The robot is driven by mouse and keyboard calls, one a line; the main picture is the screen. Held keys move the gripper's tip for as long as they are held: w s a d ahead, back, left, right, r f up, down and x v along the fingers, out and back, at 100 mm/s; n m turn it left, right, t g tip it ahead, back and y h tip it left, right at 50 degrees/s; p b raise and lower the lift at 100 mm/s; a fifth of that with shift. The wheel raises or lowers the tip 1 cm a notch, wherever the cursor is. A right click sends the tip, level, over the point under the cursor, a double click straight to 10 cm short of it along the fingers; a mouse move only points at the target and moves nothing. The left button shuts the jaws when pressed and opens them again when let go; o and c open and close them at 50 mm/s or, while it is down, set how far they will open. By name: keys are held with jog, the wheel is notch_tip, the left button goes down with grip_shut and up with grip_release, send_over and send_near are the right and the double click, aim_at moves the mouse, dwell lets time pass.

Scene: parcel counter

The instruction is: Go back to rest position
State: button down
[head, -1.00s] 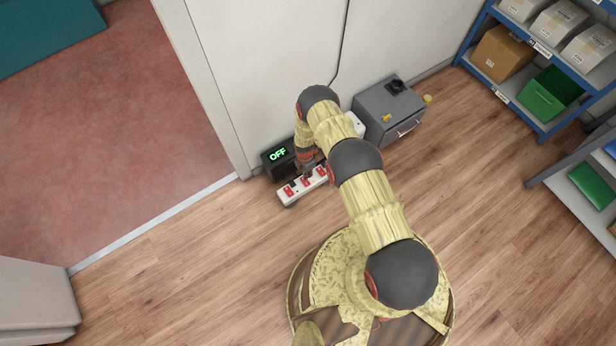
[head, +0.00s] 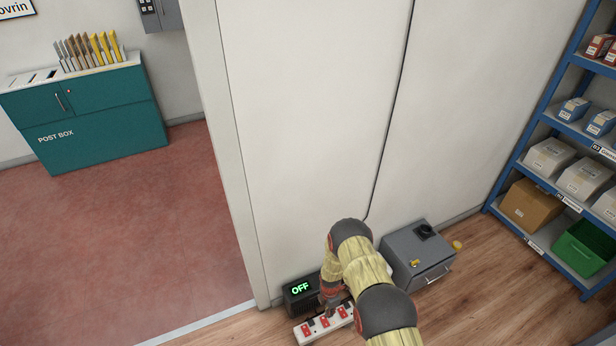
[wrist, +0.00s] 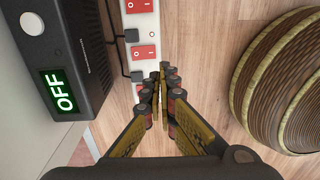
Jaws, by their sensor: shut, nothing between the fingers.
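The white power strip (head: 314,337) lies on the floor by the wall, with several red rocker switches on it. In the wrist view the strip (wrist: 142,22) runs downward, showing one red switch at the top (wrist: 138,6) and another red switch (wrist: 145,52) below it. No label naming the backup switch is legible. My gripper (wrist: 163,72) is shut and empty, its fingertips just below and to the right of the lower red switch, over the strip's edge; contact cannot be told. In the head view my gripper (head: 331,303) is over the strip, partly hidden by my arm.
A black box (head: 299,291) with a green "OFF" display stands behind the strip; it is also in the wrist view (wrist: 85,55). Black plugs and cords link into the strip. A grey cabinet (head: 416,254) stands to the right. Open wooden floor (head: 480,290) lies farther right.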

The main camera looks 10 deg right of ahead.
jog(key=s+r+m+g, duration=0.3)
jog(key=s+m, duration=0.5)
jog(key=s, duration=0.2)
notch_tip(320, 180, up, 42)
jog(key=s+d+m, duration=0.1)
jog(key=s+m, duration=0.1)
jog(key=m, duration=0.9)
jog(key=s+r+m+t, duration=0.1)
jog(key=s+r+t, duration=0.2)
jog(key=r, duration=0.8)
jog(key=s+r+t, duration=0.3)
jog(key=s+r, duration=0.4)
jog(key=r, duration=0.4)
jog(key=s+r+m+t, duration=0.1)
jog(key=s+r+t, duration=0.2)
jog(key=r, duration=0.9)
jog(key=s, duration=0.2)
jog(key=shift+s+d+m+p, duration=0.3)
jog(key=shift+s+d, duration=0.05)
jog(key=shift+d, duration=0.05)
